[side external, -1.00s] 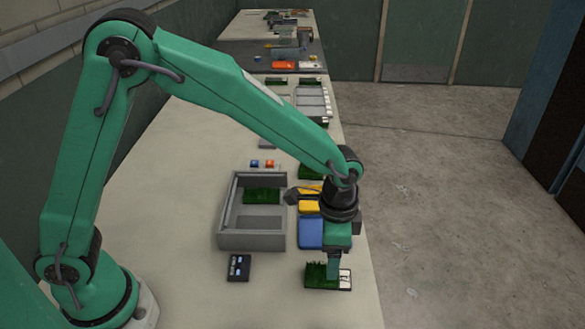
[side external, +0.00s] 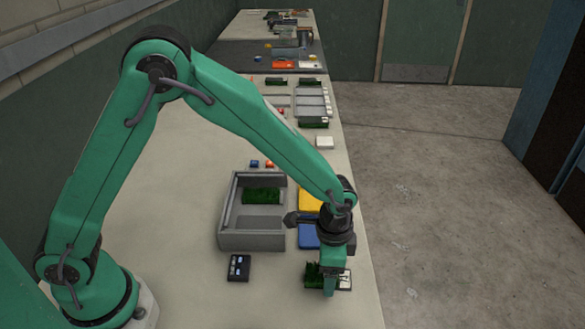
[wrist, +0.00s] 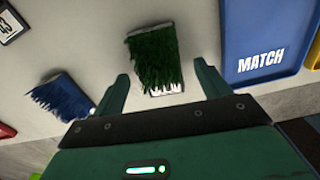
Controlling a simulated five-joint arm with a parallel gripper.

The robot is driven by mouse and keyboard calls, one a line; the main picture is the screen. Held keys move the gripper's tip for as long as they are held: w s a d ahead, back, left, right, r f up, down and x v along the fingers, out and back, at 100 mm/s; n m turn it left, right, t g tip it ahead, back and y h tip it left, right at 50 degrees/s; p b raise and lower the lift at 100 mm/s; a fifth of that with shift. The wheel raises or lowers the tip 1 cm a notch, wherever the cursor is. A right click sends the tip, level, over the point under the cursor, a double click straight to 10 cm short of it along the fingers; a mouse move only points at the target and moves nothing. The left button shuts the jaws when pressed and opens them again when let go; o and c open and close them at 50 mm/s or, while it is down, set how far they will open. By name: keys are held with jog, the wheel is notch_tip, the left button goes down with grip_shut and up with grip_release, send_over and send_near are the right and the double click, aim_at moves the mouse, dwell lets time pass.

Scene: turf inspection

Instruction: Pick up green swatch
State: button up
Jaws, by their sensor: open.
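The green swatch (side external: 311,272), a tufted grass-like piece on a base with a white printed label, lies on the table near its right edge in the side view. In the wrist view the green swatch (wrist: 153,57) is between my two fingers, with its label edge toward the palm. My gripper (wrist: 163,75) is open, one finger on each side of the swatch. In the side view my gripper (side external: 329,284) is low at the swatch and covers part of it. I cannot tell whether the fingers touch it.
A blue swatch (wrist: 62,98) lies left of my fingers in the wrist view. A blue tray marked MATCH (wrist: 265,35) is at the upper right. A grey tray (side external: 250,241) holds another green swatch (side external: 262,195). A small dark card (side external: 238,267) lies in front of it.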

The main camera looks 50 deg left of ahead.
dwell(0.4)
jog(key=c, duration=1)
jog(key=shift+r, duration=0.1)
jog(key=shift+r, duration=0.8)
notch_tip(320, 180, up, 2)
jog(key=shift+r, duration=0.2)
jog(key=s+d+r, duration=0.2)
jog(key=s, duration=0.1)
jog(key=s+d+r, duration=0.2)
jog(key=s, duration=0.1)
jog(key=s+d+r, duration=0.1)
jog(key=s+r, duration=0.2)
jog(key=s, duration=0.1)
jog(key=shift+s+d, duration=0.1)
jog(key=shift+d, duration=0.3)
jog(key=shift+f, duration=0.1)
